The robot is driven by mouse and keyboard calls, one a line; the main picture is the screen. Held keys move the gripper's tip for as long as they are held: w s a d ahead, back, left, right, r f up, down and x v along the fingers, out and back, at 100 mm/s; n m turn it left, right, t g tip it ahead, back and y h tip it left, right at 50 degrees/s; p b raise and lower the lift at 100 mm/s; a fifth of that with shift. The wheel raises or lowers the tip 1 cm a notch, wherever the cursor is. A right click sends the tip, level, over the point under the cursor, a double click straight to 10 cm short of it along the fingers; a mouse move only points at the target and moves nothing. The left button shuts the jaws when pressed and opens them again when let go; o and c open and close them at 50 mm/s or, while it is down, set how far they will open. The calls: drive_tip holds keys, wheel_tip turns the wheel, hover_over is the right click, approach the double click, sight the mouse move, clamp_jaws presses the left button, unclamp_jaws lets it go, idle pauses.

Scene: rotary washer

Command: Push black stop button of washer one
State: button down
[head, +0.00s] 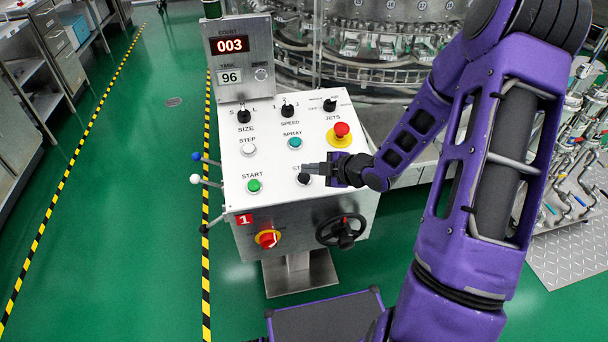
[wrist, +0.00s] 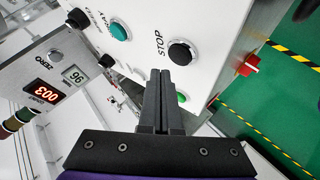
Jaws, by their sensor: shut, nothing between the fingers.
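The control panel (head: 325,207) of washer one has a white sloped top and a red "1" plate (head: 246,219) on its front. The black stop button (head: 303,180) is at the lower right of the top, partly hidden under my gripper. It shows whole, with a pale ring and the word STOP beside it, in the wrist view (wrist: 181,53). My gripper (head: 309,168) is shut and empty, its fingers over the panel close to the button. In the wrist view the fingertips (wrist: 161,74) appear just beside the button; I cannot tell the gap or any contact.
The green start button (head: 254,186) is left of the stop button. The white step (head: 249,149) and teal spray (head: 295,143) buttons are behind. A red emergency knob (head: 341,131) stands behind my gripper. A handwheel (head: 342,231) and red-yellow switch (head: 267,239) are on the front.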

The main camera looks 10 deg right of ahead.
sight(310, 190)
drive_tip(key=r+p, duration=0.1)
drive_tip(key=r, duration=0.1)
drive_tip(key=s+r+p, duration=0.1)
drive_tip(key=r, duration=0.1)
drive_tip(key=shift+f, duration=0.1)
idle(0.7)
